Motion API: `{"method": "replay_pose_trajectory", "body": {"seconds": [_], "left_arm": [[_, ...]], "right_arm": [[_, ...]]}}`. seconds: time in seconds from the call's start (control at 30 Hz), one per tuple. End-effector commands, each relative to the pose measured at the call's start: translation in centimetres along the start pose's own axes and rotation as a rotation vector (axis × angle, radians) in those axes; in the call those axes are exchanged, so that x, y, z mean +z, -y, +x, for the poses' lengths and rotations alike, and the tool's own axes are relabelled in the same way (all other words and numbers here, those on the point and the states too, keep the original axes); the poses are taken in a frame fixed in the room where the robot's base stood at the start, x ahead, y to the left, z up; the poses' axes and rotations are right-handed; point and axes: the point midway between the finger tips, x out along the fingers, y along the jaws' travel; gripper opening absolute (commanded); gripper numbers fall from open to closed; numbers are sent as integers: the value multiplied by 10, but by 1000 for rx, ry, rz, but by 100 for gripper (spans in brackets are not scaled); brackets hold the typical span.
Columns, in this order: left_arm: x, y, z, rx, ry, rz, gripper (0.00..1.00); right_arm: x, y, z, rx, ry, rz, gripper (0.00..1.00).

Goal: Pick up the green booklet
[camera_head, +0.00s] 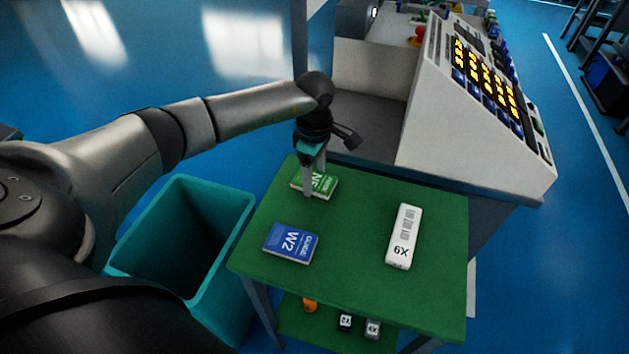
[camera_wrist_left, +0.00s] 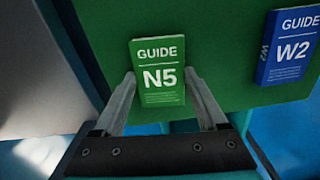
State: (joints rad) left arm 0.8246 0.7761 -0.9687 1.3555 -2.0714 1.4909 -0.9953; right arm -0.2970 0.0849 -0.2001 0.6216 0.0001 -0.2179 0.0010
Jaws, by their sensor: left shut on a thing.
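The green booklet (camera_head: 326,187), marked N5, is at the far left corner of the green table (camera_head: 349,235). In the left wrist view the booklet (camera_wrist_left: 158,95) shows its cover with the word GUIDE. My left gripper (camera_head: 309,187) points down at it, with one finger along each side edge; the fingers also show in the left wrist view (camera_wrist_left: 160,80). It is shut on the booklet. I cannot tell whether the booklet touches the tabletop. In the head view the fingers hide part of the cover. My right gripper is not in view.
A blue W2 booklet (camera_head: 291,243) lies nearer on the table, also seen in the left wrist view (camera_wrist_left: 288,48). A white box (camera_head: 403,236) lies at the right. A teal bin (camera_head: 217,275) stands left of the table, and a sloped console (camera_head: 450,110) stands behind.

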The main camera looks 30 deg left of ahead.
Motion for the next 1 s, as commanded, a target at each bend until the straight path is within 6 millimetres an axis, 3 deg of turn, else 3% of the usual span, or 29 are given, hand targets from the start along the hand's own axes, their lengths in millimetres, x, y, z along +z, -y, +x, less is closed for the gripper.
{"method": "replay_pose_trajectory", "body": {"seconds": [0.03, 0.3, 0.67, 0.87, 1.0], "left_arm": [[0, 0, 0, 1, 0, 0, 46], [0, 0, 0, 1, 0, 0, 19], [0, -1, -8, 2, 1, 0, 19], [0, -2, -38, 6, 1, 1, 19], [0, -2, -76, 8, 1, 1, 19]], "right_arm": [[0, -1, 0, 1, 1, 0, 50], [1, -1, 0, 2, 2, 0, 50], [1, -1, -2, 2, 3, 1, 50], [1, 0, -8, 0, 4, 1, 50], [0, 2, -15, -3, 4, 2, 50]]}}
